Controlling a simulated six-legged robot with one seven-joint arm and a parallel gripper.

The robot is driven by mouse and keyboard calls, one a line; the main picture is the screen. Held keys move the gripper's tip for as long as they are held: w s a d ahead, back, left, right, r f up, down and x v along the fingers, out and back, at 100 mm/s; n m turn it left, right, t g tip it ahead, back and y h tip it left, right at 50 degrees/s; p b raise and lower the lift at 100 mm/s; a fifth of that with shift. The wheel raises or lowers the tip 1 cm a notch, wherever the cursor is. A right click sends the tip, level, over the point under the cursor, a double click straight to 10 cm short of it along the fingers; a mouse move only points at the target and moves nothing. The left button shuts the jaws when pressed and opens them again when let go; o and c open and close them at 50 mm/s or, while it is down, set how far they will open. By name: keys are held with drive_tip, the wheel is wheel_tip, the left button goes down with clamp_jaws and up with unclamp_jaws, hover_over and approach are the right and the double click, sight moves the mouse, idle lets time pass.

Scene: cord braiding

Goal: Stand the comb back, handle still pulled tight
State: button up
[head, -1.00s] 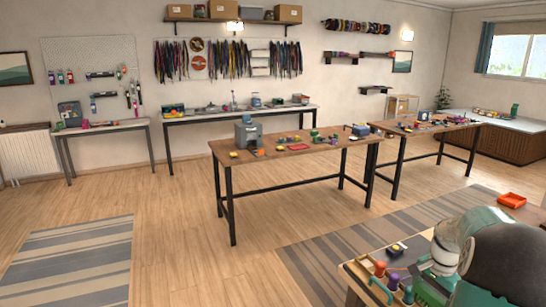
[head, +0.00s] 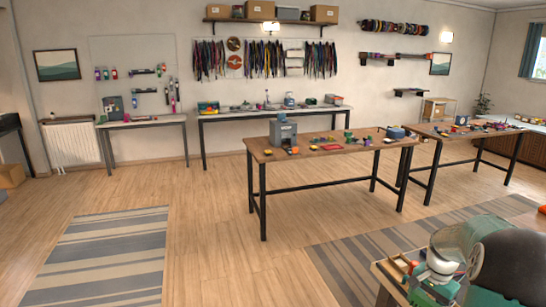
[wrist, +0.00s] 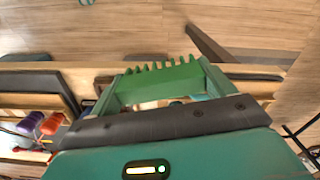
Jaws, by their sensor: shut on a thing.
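In the wrist view, the green comb (wrist: 160,78) lies between the fingertips of my gripper (wrist: 162,88), its row of teeth pointing away from the palm. My gripper is shut on it. Below the comb, the wooden bench edge and a pale part show through the gap between the fingers. A purple handle (wrist: 29,122) and an orange handle (wrist: 50,124) lie at the left, apart from my gripper. Red cord runs near them. In the head view, my arm is at the lower right, and its gripper end hides the comb. I cannot tell the cord's tension.
A work table (head: 350,152) with small coloured parts and a grey machine (head: 283,132) stands mid-room. A second table (head: 440,133) is to its right. A striped rug (head: 105,255) lies on the left. Open wooden floor lies between.

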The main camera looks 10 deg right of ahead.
drive_tip(key=w+a+f+n, duration=0.3)
drive_tip(key=w+a+f, duration=0.15)
drive_tip(key=a, duration=0.35)
drive_tip(key=w+a+f+n, duration=0.35)
drive_tip(key=w+a, duration=0.25)
drive_tip(key=a, duration=0.3)
drive_tip(key=w+a+f+n, duration=0.1)
drive_tip(key=a+f+n, duration=0.2)
drive_tip(key=a, duration=0.7)
drive_tip(key=w+a+f+n, duration=0.1)
drive_tip(key=a+f+n, duration=0.2)
drive_tip(key=a, duration=0.7)
drive_tip(key=shift+w+a+n, duration=0.25)
drive_tip(key=shift+a+n, duration=0.1)
drive_tip(key=shift+n, duration=0.4)
